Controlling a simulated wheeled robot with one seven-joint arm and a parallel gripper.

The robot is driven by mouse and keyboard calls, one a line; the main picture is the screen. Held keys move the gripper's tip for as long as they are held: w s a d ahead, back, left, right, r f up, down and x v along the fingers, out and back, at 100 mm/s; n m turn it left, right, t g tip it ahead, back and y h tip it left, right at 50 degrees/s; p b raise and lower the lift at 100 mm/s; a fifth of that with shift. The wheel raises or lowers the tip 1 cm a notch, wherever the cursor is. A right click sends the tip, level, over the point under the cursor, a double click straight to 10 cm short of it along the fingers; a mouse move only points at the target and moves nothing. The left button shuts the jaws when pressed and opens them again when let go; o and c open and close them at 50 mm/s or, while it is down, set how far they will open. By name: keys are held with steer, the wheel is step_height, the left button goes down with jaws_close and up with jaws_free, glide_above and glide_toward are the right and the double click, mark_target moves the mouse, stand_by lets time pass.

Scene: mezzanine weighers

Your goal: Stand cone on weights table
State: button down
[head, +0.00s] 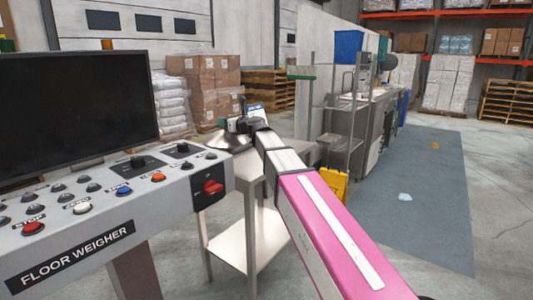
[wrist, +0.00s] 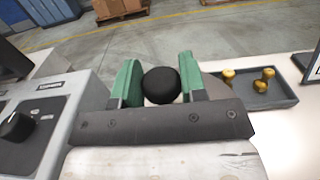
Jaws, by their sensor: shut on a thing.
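My gripper (wrist: 160,85) is shut, with its two green fingers on either side of a dark rounded piece (wrist: 161,86). I take this to be the end of the cone; the rest of it is hidden in the wrist view. The weights table (wrist: 285,125) has a pale top, seen at the right of the wrist view, with a grey tray (wrist: 262,103) of brass weights (wrist: 264,80) on it. In the head view my gripper (head: 246,122) is small and partly hidden by my arm, over or near a pale table with a lower shelf (head: 250,243).
A floor weigher console (head: 110,225) with a dark screen (head: 75,112) stands at the left. A grey cone-shaped piece (head: 226,142) shows beside my gripper; I cannot tell what it rests on. A yellow thing (head: 334,187) stands behind my arm.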

steer(key=shift+w+d+f, duration=0.55)
steer(key=shift+d+f, duration=1.25)
steer(key=shift+w+d+f, duration=0.5)
steer(key=shift+d+f, duration=1.3)
steer(key=shift+f, duration=0.05)
steer(key=shift+w+d+f, duration=0.55)
steer(key=shift+d+f, duration=1.25)
steer(key=c, duration=0.7)
jaws_free()
steer(key=shift+f, duration=0.1)
steer(key=v, duration=1.2)
